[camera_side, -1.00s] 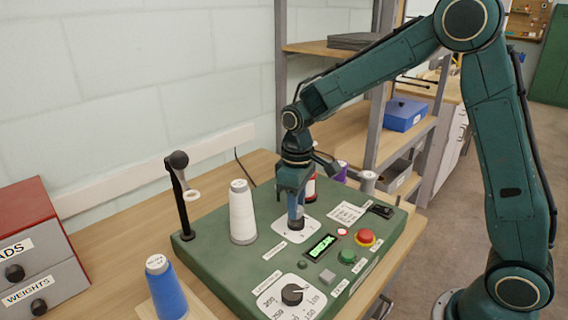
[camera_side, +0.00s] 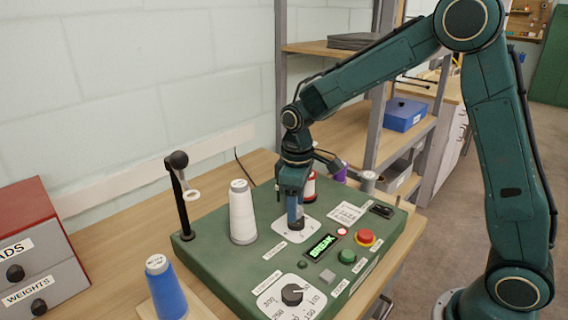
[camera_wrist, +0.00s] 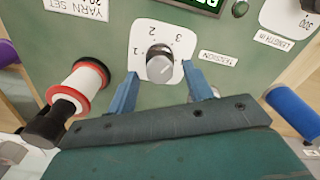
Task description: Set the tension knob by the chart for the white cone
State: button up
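The tension knob (camera_wrist: 160,68), a grey dial on a white plate (camera_wrist: 139,36) marked with numbers, sits between my fingers in the wrist view. My gripper (camera_wrist: 160,78) is open, with one blue finger on each side of the knob and visible gaps. In the side view my gripper (camera_side: 294,215) points down over the white plate and largely hides the knob. The white cone (camera_side: 242,212) stands upright on the green machine (camera_side: 215,258). A printed card (camera_side: 347,213), headed "YARN SET" in the wrist view, lies on the panel; its small values are unreadable. The knob's pointer setting is unclear.
A red-and-white spool (camera_wrist: 82,85) stands near the knob. The lit display (camera_side: 321,247) reads BREAK. A red button (camera_side: 365,236), a green button (camera_side: 347,257) and another dial (camera_side: 292,294) share the panel. A blue cone (camera_side: 165,288) stands at the front left.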

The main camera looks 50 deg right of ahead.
aim_at(299, 209)
notch_tip(299, 209, up, 14)
dwell(1.0)
jog(key=shift+s, duration=0.15)
jog(key=s+d+m+t, duration=0.2)
jog(key=s+m+t, duration=0.3)
jog(key=s, duration=1.8)
jog(key=shift+s+d+t, duration=0.25)
jog(key=shift+d+t, duration=0.05)
